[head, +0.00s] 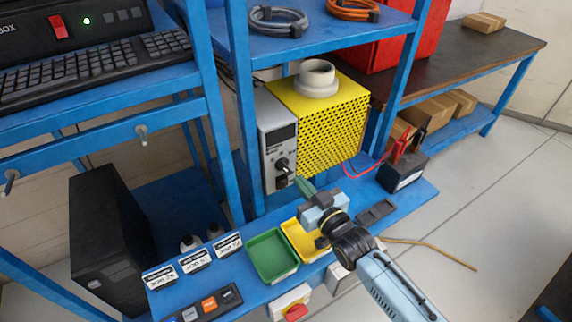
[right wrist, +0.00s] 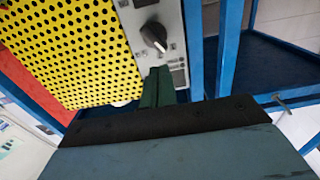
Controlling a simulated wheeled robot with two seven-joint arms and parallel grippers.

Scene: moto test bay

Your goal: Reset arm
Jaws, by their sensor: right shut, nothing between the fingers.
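My right gripper (head: 304,187) reaches in from the lower right of the head view, above the yellow tray. Its green fingers are together with nothing between them. They point at the grey control panel (head: 277,135) with a black knob (head: 283,165), just in front of its lower part. In the right wrist view the shut fingers (right wrist: 158,85) show below the black knob (right wrist: 154,35), and a gap to the panel cannot be judged. My left gripper is not in the head view.
A yellow perforated box (head: 335,120) stands beside the panel. A green tray (head: 272,256) and a yellow tray (head: 296,240) lie on the blue shelf below my gripper. Blue uprights (head: 240,120) flank the space.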

